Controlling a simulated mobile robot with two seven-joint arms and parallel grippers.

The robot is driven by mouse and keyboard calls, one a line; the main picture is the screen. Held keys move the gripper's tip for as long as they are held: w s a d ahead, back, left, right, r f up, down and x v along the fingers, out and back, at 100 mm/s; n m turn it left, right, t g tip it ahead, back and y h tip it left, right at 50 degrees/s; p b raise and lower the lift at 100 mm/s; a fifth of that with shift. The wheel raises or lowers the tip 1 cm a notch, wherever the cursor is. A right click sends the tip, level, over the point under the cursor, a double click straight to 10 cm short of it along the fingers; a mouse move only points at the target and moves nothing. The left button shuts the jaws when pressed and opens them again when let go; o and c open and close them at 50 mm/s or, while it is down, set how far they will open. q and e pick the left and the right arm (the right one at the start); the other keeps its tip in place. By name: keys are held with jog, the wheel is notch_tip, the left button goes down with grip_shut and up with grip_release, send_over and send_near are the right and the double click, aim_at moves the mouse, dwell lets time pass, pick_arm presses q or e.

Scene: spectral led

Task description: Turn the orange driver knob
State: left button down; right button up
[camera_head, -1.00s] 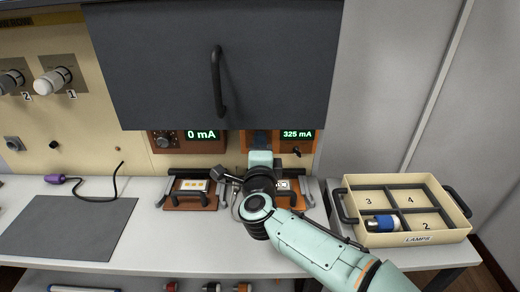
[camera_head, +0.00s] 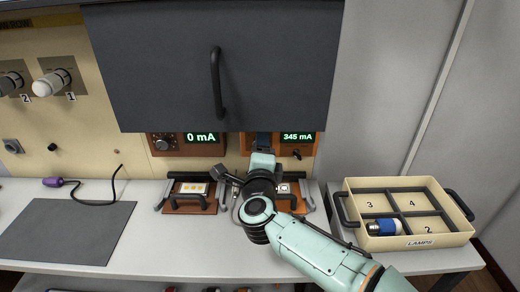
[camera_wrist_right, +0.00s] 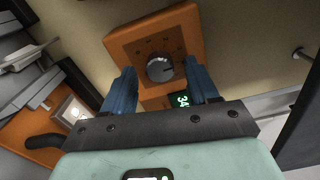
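The orange driver (camera_head: 300,139) is on the back wall under the dark hood, and its green display reads 345 mA. The right wrist view shows its orange face (camera_wrist_right: 122,42) and round grey knob (camera_wrist_right: 160,68), with a dark mark to the right. My right gripper (camera_wrist_right: 162,72) has its two blue fingers on either side of the knob, with visible gaps between them and it. In the head view my right gripper (camera_head: 262,142) hides the knob. My left gripper is in neither view.
A brown driver (camera_head: 184,144) reading 0 mA is to the left. Two fixtures, a left one (camera_head: 190,208) and a right one (camera_head: 312,195), stand below. A lamp tray (camera_head: 418,241) holds a blue-banded lamp (camera_head: 384,227). A grey mat (camera_head: 68,235) lies left.

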jog(key=shift+s, duration=0.1)
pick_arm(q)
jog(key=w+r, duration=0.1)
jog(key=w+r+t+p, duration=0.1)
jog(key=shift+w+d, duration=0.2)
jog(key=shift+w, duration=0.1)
pick_arm(e)
jog(key=s, duration=1.3)
jog(key=shift+s, duration=0.15)
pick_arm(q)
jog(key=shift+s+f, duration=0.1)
